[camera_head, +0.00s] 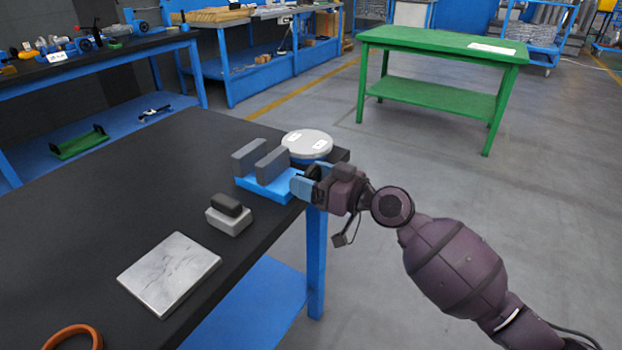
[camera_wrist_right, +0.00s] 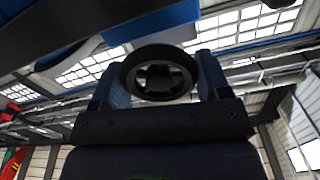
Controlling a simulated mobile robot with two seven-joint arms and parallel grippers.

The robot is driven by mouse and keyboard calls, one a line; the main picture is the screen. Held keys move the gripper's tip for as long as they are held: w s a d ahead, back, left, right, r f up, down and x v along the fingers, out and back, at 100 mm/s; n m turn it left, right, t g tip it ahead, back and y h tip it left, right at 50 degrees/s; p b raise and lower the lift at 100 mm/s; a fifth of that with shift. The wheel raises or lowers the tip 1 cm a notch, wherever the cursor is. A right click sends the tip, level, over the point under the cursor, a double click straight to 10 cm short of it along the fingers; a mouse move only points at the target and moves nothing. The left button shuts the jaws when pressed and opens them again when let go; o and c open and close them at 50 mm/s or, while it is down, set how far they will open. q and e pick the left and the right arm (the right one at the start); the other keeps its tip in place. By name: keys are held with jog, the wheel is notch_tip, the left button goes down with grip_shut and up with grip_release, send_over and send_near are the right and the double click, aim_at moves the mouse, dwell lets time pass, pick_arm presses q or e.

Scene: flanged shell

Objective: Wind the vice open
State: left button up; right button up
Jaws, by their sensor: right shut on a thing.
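The vice has a blue base (camera_head: 258,187) at the table's right edge. Its two grey jaws, the left jaw (camera_head: 248,156) and the right jaw (camera_head: 272,165), stand upright with a gap between them and nothing visible in it. My right gripper (camera_head: 310,181) is at the vice's right end, beyond the table edge, with its arm coming in from the right. In the right wrist view its fingers are shut on the vice's black round handwheel (camera_wrist_right: 160,76), one finger on each side. The head view mostly hides the wheel. My left gripper is not in view.
On the dark table (camera_head: 150,190) are a grey block with a dark top (camera_head: 229,215), a pale metal plate (camera_head: 170,272) and an orange ring (camera_head: 72,334). The table's left part is clear.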

jog(key=shift+m, duration=1)
jog(key=o, duration=0.9)
jog(key=shift+d, duration=0.15)
jog(key=v, duration=1)
jog(key=shift+s+d, duration=0.2)
jog(key=shift+d, duration=0.05)
